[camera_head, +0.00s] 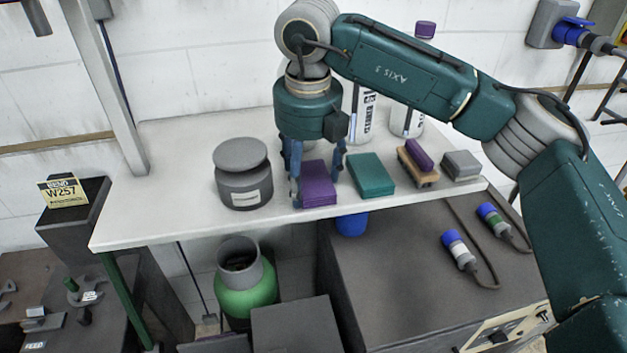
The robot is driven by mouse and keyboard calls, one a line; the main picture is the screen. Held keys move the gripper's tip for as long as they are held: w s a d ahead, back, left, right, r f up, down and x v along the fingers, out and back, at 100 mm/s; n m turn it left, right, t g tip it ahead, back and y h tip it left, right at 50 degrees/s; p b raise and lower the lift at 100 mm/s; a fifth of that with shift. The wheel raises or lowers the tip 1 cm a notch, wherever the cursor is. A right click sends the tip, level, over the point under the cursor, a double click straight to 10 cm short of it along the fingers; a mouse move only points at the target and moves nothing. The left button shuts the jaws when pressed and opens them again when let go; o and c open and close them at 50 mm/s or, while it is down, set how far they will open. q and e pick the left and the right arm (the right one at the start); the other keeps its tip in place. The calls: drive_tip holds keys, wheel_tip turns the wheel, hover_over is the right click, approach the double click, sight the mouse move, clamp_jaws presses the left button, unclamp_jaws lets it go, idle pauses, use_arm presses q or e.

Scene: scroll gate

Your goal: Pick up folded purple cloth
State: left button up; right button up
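The folded purple cloth (318,184) lies on the white shelf near its front edge, a flat purple block in shape. My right gripper (316,178) points down at the cloth. Its blue-grey fingers are spread, one at the cloth's left side and one by its right side near the back. The fingers look open around the cloth. I cannot tell whether they touch it. The cloth rests on the shelf. My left gripper is not in view.
A folded teal cloth (371,176) lies just right of the purple one. Further right are a brush (418,170) with a purple top and a grey block (461,165). A grey lidded jar (243,180) stands left. Bottles (408,120) stand behind my arm. The shelf's left part (165,200) is clear.

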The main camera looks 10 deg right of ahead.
sight(306, 178)
drive_tip(key=shift+c, duration=0.2)
drive_tip(key=shift+w+r+b, duration=0.1)
drive_tip(key=shift+r+b, duration=0.2)
drive_tip(key=shift+r, duration=0.3)
wheel_tip(306, 178, up, 7)
drive_tip(key=shift+f+b, duration=0.15)
drive_tip(key=shift+b, duration=0.85)
wheel_tip(306, 178, up, 12)
drive_tip(key=shift+p, duration=0.45)
